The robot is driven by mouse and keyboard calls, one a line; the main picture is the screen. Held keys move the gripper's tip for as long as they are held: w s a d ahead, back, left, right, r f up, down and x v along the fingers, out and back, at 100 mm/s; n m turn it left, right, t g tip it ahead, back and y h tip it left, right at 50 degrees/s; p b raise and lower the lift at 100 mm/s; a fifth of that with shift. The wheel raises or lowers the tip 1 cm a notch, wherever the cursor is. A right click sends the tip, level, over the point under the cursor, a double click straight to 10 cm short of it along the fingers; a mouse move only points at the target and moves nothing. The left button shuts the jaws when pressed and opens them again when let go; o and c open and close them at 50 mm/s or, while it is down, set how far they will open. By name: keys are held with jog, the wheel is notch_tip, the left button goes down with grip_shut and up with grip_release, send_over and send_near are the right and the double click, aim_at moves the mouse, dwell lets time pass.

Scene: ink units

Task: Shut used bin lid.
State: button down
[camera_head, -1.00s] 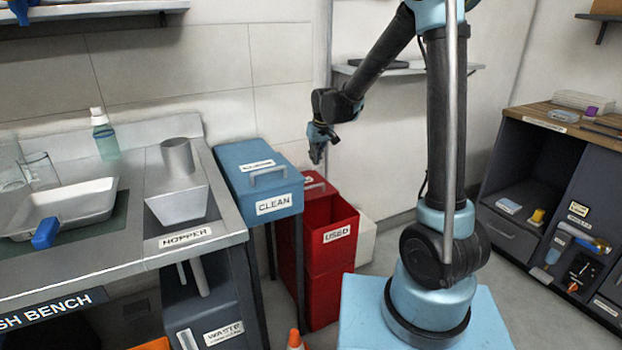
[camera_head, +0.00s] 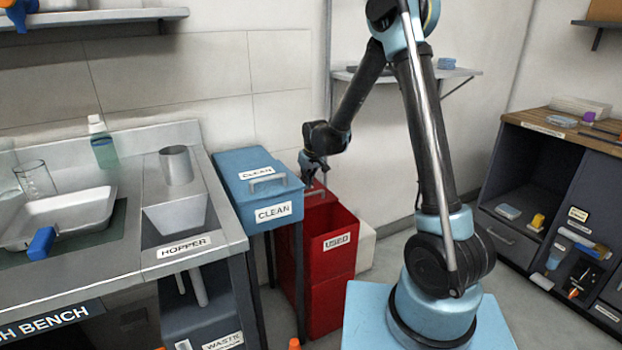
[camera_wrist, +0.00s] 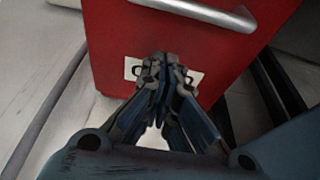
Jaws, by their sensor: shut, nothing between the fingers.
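The red used bin (camera_head: 332,275) stands right of the blue clean bin in the head view. Its top looks open, with a dark red inside showing behind the USED front. A silver handle (camera_head: 318,192) shows at its back left edge, on what looks like the raised lid. My gripper (camera_head: 317,181) is shut and empty, right at that handle and edge. In the wrist view, my gripper's fingertips (camera_wrist: 163,62) are together in front of a red panel (camera_wrist: 110,40) with a silver handle (camera_wrist: 200,12). They cover much of its white label. I cannot tell whether they touch it.
The blue clean bin (camera_head: 237,185), with its lid down, stands close on the left. The bench with the hopper (camera_head: 180,215) lies further left. A white box (camera_head: 365,247) stands behind the used bin. A dark cabinet (camera_head: 540,160) is at the right, with open floor before it.

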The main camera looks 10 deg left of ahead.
aim_at(312, 197)
jog(key=shift+f, duration=0.3)
jog(key=shift+s+d+r, duration=0.2)
jog(key=shift+s+d, duration=0.4)
jog(key=shift+s, duration=0.15)
jog(key=shift+s+d+r, duration=0.2)
jog(key=shift+s+d, duration=0.35)
jog(key=shift+s, duration=0.2)
jog(key=shift+d, duration=0.35)
jog(key=shift+s+a, duration=0.1)
jog(key=shift+s, duration=0.05)
jog(key=s+d, duration=0.9)
jog(key=s, duration=0.4)
jog(key=shift+d, duration=0.35)
jog(key=shift+s, duration=0.1)
